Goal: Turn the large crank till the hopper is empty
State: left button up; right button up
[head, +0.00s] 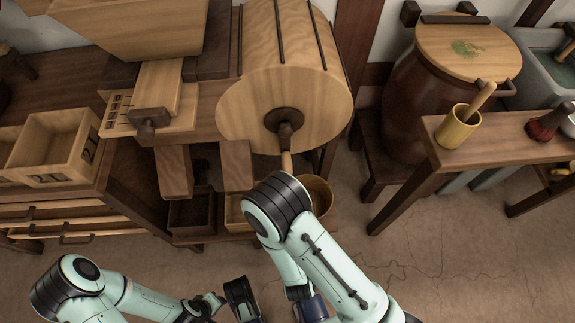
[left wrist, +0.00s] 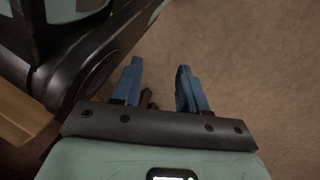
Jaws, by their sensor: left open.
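The large crank's hub (head: 284,121) is at the middle of a big round wooden drum (head: 238,92). Its wooden handle (head: 287,161) points down, and its lower end runs behind my right arm. The wooden hopper (head: 130,28) is at the upper left; its inside does not show. My left gripper (head: 258,300) is low in the head view, below the crank and apart from it. In the left wrist view its two blue fingers (left wrist: 158,88) stand apart, with mostly bare floor past them. My right arm crosses in front of the crank's lower end; I cannot make out its gripper.
A bench with open wooden boxes (head: 55,148) stands left. Small bins (head: 191,213) sit below the drum. A lidded barrel (head: 468,48) and a small table (head: 507,140) with a yellow cup (head: 456,131) stand right. The floor at lower right is clear.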

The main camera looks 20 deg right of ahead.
pick_arm(q)
jog(key=s+f+g+b, duration=0.2)
jog(key=s+f, duration=0.1)
jog(key=s, duration=0.3)
jog(key=shift+a+b, duration=0.35)
jog(key=shift+b, duration=0.05)
pick_arm(e)
jog(key=shift+x, duration=5.35)
pick_arm(q)
jog(key=shift+f, duration=0.1)
pick_arm(e)
jog(key=c, duration=1.1)
